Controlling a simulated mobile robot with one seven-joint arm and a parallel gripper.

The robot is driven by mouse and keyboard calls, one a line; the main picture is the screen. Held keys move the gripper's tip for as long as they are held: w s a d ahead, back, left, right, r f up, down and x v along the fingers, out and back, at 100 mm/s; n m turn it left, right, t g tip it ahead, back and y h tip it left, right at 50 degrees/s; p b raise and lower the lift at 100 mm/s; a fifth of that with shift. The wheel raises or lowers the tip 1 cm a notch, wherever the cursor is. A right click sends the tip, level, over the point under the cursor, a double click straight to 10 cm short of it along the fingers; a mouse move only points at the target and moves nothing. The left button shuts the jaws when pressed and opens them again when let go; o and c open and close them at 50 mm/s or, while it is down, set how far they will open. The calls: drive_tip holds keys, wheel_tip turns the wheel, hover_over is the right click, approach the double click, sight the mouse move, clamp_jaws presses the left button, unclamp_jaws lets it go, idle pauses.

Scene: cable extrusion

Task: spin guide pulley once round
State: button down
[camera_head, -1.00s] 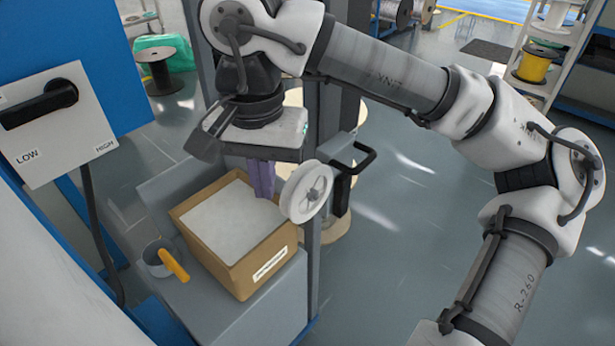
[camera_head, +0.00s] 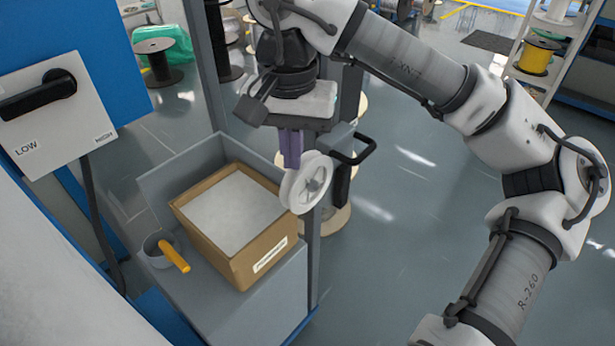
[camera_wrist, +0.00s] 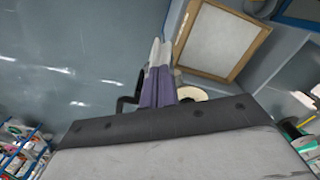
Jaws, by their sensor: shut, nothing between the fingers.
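The guide pulley (camera_head: 306,182) is a white spoked wheel on the side of a grey post, above and right of a cardboard box. My gripper (camera_head: 291,162) points down at the pulley's upper left rim, with its purple fingers shut and empty. The fingertips overlap the rim in the head view; I cannot tell if they touch it. In the wrist view the shut fingers (camera_wrist: 158,75) reach up the picture, and a pale round thing beside their base is mostly hidden.
The cardboard box (camera_head: 262,262) with white contents sits on a grey stand, beside a grey cup with an orange handle (camera_head: 172,256). A black handle (camera_head: 358,150) juts out right of the pulley. A LOW/HIGH switch panel (camera_head: 55,125) is at left.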

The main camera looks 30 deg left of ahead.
sight(283, 199)
drive_tip(key=shift+f, duration=0.15)
drive_tip(key=shift+s+f+b, duration=0.15)
drive_tip(key=shift+f+b, duration=0.35)
drive_tip(key=shift+b, duration=0.05)
drive_tip(key=shift+s+a+f+b, duration=0.1)
drive_tip(key=shift+s+f+b, duration=0.6)
drive_tip(key=shift+f+b, duration=0.3)
drive_tip(key=f+b, duration=0.2)
drive_tip(key=f, duration=0.1)
drive_tip(key=f+b, duration=0.1)
drive_tip(key=shift+s+f+b, duration=0.3)
drive_tip(key=shift+s+f, duration=0.05)
drive_tip(key=shift+s, duration=0.05)
drive_tip(key=shift+s+a+r, duration=0.1)
drive_tip(key=shift+s, duration=0.1)
drive_tip(key=shift+s+a, duration=0.15)
drive_tip(key=shift+s, duration=1)
drive_tip(key=shift+s, duration=0.1)
